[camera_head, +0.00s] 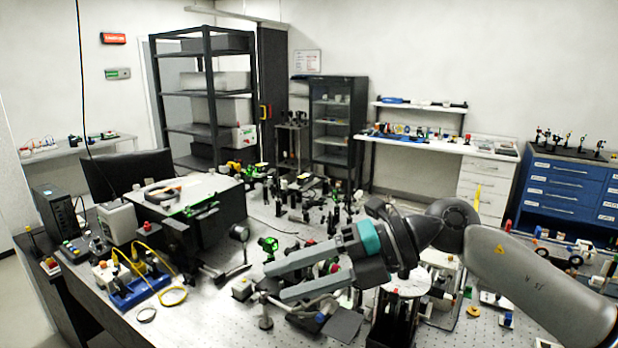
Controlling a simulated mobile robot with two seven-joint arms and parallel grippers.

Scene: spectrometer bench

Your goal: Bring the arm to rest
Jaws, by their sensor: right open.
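My right arm (540,281) comes in from the right and reaches over the optical bench (215,318). Its gripper (270,281) has two long grey fingers pointing left. The fingers are apart and nothing shows between them. The gripper hangs above the front middle of the bench, over small posts and a dark flat plate (340,326). The arm and gripper hide part of the bench top behind them. My left gripper is not in view.
A black spectrometer box (222,216) stands left of the gripper, near a dark monitor (128,175). A blue holder with yellow cables (140,290) is at front left. Several optic mounts (335,213) crowd the bench behind the arm.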

